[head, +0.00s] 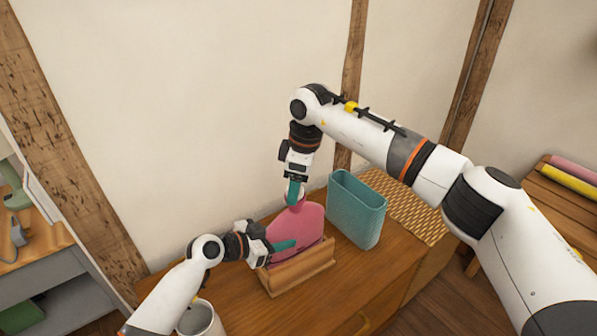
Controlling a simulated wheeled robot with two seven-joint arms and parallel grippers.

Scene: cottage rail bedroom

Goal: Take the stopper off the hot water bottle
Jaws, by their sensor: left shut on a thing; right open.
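The pink hot water bottle (305,225) stands in a wooden holder (300,273) on the wooden cabinet top. My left gripper (288,245) comes in from the left and is shut on the bottle's body, with a teal finger across its front face. My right gripper (295,196) points down from above at the bottle's neck. It is open, with its teal fingertips right at the top of the neck. The stopper is hidden or too small to make out there, and I cannot tell whether the fingers touch it.
A teal open-topped bin (357,212) stands close to the right of the bottle. A woven mat (412,212) lies beyond it. A white pot (201,322) stands at the front left, near my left arm. The wall is close behind. Free cabinet top (340,285) lies in front.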

